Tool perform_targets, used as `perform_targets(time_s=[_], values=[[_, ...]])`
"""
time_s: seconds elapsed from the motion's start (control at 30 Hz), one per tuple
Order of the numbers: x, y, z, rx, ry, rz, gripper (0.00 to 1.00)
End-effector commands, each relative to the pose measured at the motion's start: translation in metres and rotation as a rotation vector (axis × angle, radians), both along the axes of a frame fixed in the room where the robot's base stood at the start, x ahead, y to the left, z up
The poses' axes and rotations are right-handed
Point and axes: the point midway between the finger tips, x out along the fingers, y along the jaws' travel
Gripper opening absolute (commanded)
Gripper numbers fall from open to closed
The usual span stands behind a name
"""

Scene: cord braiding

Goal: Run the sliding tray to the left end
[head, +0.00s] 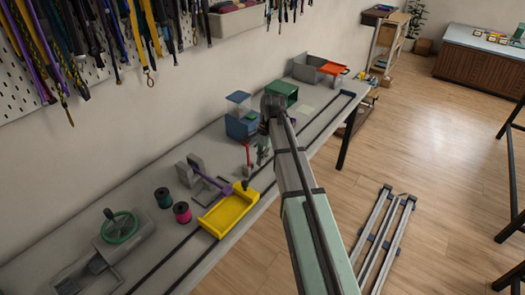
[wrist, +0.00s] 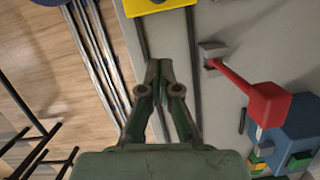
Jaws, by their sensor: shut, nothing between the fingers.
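The sliding tray is a yellow open tray (head: 229,212) on two dark rails (head: 174,262) along the front of the long grey bench, left of my gripper in the head view. In the wrist view only part of the yellow tray (wrist: 160,7) shows at the top edge, beyond my fingertips. My gripper (wrist: 158,66) is shut and empty, its tips together over the strip between the rails, apart from the tray. In the head view my gripper (head: 262,156) is small and partly hidden by my arm. The rails' left end runs out of the head view at the bottom.
A red lever (wrist: 240,82) on a grey base stands right of my fingers in the wrist view, with a blue box (wrist: 297,128) beyond. A purple-handled lever (head: 213,181), two spools (head: 182,212) and a green-wheeled crank (head: 119,227) stand behind the rails.

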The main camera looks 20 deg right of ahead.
Motion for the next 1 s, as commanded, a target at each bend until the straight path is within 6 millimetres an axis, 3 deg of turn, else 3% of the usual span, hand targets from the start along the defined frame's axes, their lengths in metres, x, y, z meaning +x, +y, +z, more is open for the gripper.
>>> perform_targets(time_s=[0.27,0.6,1.0], values=[[-0.007,0.01,-0.043,0.0,0.003,0.002,0.0],[-0.023,0.043,-0.046,-0.001,-0.001,0.002,0.0],[-0.024,0.045,-0.047,-0.001,-0.001,0.002,0.0]])
